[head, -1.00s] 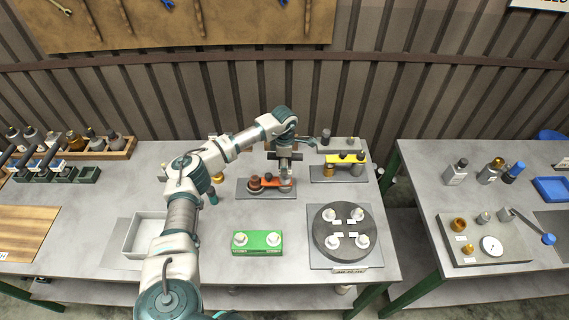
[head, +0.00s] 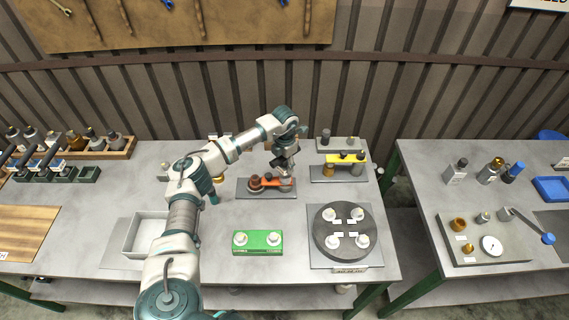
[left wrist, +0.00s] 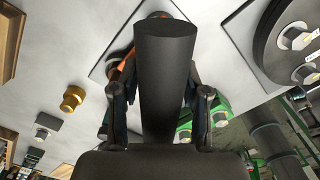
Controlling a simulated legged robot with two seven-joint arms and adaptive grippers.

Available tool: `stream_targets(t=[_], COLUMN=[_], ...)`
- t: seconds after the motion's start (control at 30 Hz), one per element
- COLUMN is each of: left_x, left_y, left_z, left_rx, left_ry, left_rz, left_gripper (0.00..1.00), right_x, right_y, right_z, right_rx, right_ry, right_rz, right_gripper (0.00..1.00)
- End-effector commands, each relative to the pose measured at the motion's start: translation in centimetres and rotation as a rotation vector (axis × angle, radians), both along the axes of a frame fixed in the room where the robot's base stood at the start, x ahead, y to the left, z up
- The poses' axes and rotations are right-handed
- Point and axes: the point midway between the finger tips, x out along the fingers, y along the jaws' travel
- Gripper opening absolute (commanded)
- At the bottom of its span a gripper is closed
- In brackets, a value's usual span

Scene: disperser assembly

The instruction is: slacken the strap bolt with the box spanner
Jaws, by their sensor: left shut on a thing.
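The orange strap (head: 268,182) lies over round parts on a dark grey plate (head: 247,193) at the back middle of the bench. My left gripper (head: 286,162) is above the strap's right end, pointing down. It is shut on a dark tool, which I take to be the box spanner; its dark grey bar (left wrist: 167,80) fills the middle of the left wrist view, between the two fingers. An orange piece of the strap (left wrist: 125,45) shows behind it there. The strap bolt is hidden under the gripper and spanner, so I cannot tell whether the spanner sits on it. My right gripper is not in view.
A yellow bar on posts (head: 345,158) stands close to the right. A green block (head: 257,243) and a round dark fixture with white knobs (head: 341,249) are in front. A white tray (head: 146,236) is at left. Bare bench lies between the strap's plate and the green block.

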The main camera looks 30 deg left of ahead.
Motion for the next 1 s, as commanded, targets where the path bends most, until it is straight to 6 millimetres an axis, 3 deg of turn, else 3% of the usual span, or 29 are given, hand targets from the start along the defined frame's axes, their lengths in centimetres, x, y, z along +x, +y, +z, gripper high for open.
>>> stream_targets(t=[0.47,1.0], left_x=[0.3,0.2], left_y=[-0.1,0.0], left_z=[0.5,3.8], left_rx=[-0.002,-0.002], left_ry=[-0.012,-0.01], left_rz=[-0.033,-0.034], left_gripper=[0.0,0.0], right_x=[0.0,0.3], right_y=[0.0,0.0], right_z=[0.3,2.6], right_rx=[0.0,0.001], right_ry=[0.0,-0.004], right_rz=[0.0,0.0], right_gripper=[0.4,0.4])
